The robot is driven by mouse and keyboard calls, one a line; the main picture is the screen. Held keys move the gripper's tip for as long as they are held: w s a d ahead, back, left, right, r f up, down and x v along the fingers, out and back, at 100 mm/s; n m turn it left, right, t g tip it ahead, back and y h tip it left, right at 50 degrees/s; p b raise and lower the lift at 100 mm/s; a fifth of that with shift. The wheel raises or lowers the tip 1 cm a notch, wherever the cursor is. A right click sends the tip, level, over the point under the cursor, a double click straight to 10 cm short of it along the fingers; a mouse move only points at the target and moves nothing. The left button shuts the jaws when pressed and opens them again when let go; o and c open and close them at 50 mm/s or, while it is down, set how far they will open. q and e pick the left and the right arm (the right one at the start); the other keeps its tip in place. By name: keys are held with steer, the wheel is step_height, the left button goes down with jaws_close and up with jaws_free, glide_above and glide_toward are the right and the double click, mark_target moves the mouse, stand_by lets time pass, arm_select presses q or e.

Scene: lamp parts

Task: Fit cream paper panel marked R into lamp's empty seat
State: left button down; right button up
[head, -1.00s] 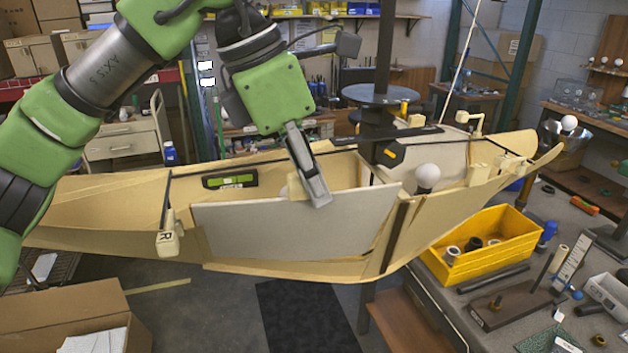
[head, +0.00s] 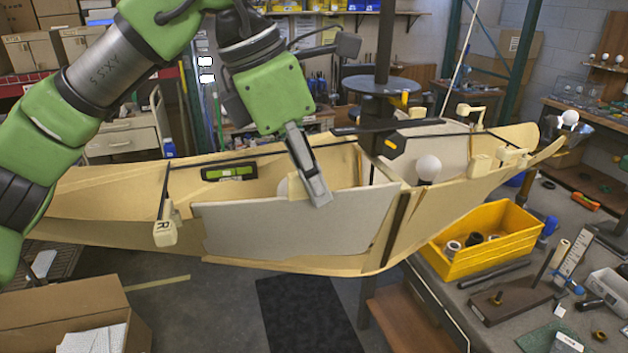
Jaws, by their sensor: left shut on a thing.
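The lamp is a boat-shaped frame with cream panels (head: 110,202) and dark ribs, hanging across the middle of the head view. My left gripper (head: 318,190) is shut on the top edge of a pale, greyish panel (head: 265,231). The panel stands roughly upright against the lamp's near side, left of a dark rib, and covers most of the opening there. I cannot tell whether its edges touch the frame. A cream clip (head: 165,232) marked R is at the panel's left. I see no R on the panel itself. My right gripper is not in view.
A green level (head: 230,172) lies inside the lamp, with a white bulb (head: 428,167) farther right. A yellow bin (head: 488,240) stands on the bench at right. A cardboard box (head: 65,295) is at lower left.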

arm_select(q)
steer(key=shift+f+b, duration=0.55)
steer(key=shift+f, duration=0.1)
stand_by(0.7)
steer(key=shift+r, duration=0.1)
stand_by(0.4)
